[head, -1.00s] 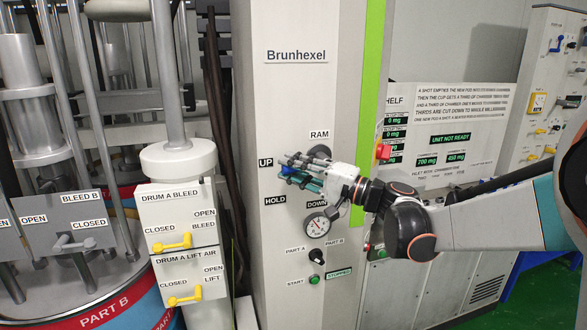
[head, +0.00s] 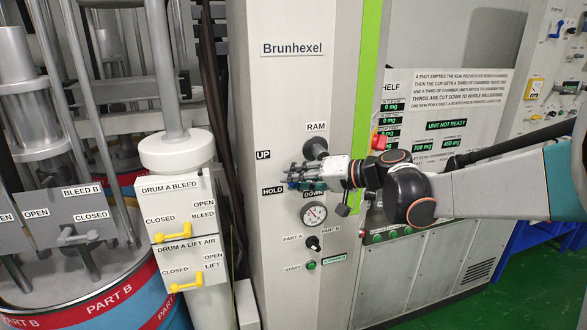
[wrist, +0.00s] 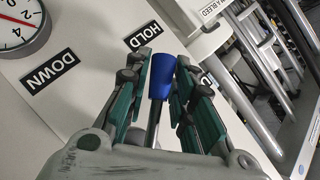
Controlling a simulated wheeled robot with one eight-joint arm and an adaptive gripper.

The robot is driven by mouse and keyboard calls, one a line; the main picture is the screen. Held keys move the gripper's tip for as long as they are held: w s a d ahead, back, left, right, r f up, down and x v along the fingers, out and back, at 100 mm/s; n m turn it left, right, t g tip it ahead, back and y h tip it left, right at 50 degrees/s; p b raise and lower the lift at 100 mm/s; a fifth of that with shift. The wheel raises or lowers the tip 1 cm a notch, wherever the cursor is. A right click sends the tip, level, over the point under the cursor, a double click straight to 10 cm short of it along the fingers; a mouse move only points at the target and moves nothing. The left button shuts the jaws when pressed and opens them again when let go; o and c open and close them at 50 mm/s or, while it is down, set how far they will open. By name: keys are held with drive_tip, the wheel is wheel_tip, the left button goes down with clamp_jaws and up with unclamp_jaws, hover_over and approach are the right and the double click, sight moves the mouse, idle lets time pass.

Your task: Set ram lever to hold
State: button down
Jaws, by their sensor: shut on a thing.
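The ram lever has a blue grip (wrist: 160,78) on a thin metal rod, seen between my fingers in the wrist view. My gripper (head: 290,176) is shut on the lever, in front of the Brunhexel panel. In the wrist view my green-padded fingers (wrist: 163,85) stand on both sides of the blue grip, whose tip is near the HOLD label (wrist: 143,36). In the head view the fingertips are just right of the HOLD label (head: 272,190), below UP (head: 263,154). The DOWN label (head: 314,192) is partly hidden by my gripper. The RAM label (head: 316,126) is above a dark round boss (head: 315,149).
A gauge (head: 314,214) sits just below my gripper. A selector knob (head: 313,243) and green start button (head: 311,265) are lower. A red button (head: 378,141) is close to my wrist. Yellow drum A valve handles (head: 172,236) are at left.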

drive_tip(key=shift+w+d+f+n+h, duration=0.1)
drive_tip(key=shift+d+f+n+h, duration=0.3)
drive_tip(key=shift+h, duration=0.2)
drive_tip(key=shift+f, duration=0.1)
drive_tip(key=c, duration=1.3)
unclamp_jaws()
drive_tip(key=shift+c, duration=0.2)
drive_tip(key=v, duration=1.2)
